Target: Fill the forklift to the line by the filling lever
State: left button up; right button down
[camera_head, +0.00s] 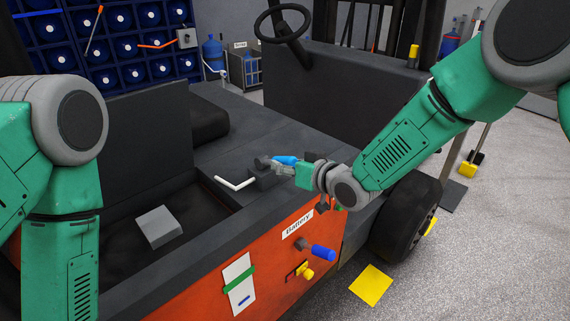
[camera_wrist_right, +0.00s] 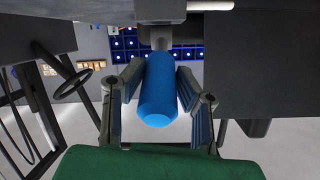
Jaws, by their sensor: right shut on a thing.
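The orange and black forklift (camera_head: 205,298) fills the middle of the head view. My right gripper (camera_head: 270,162) is at its top deck, shut on a blue handle (camera_head: 287,160). In the right wrist view, this blue handle (camera_wrist_right: 158,92) is a cylinder between the two fingers (camera_wrist_right: 160,110), joined to a grey piece at its far end. A white panel (camera_head: 238,268) with a green band and a small blue mark is on the orange side. A second blue handle (camera_head: 323,253) sticks out below the "Battery" label (camera_head: 298,222). My left gripper is outside the view.
A white bent handle (camera_head: 234,183) lies on the deck beside an open dark bay holding a grey block (camera_head: 158,227). A yellow knob (camera_head: 306,273) sits low on the side. The steering wheel (camera_head: 283,22) rises behind. A yellow floor square (camera_head: 371,285) lies near the wheel.

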jog(key=shift+w+r, duration=0.15)
jog(key=shift+r, duration=0.05)
jog(key=c, duration=1.3)
grip_release()
jog(key=shift+o, duration=0.4)
jog(key=shift+f, duration=0.1)
jog(key=shift+s+d, duration=0.15)
jog(key=shift+s, duration=0.05)
jog(key=v, duration=1.1)
jog(key=shift+d, duration=0.2)
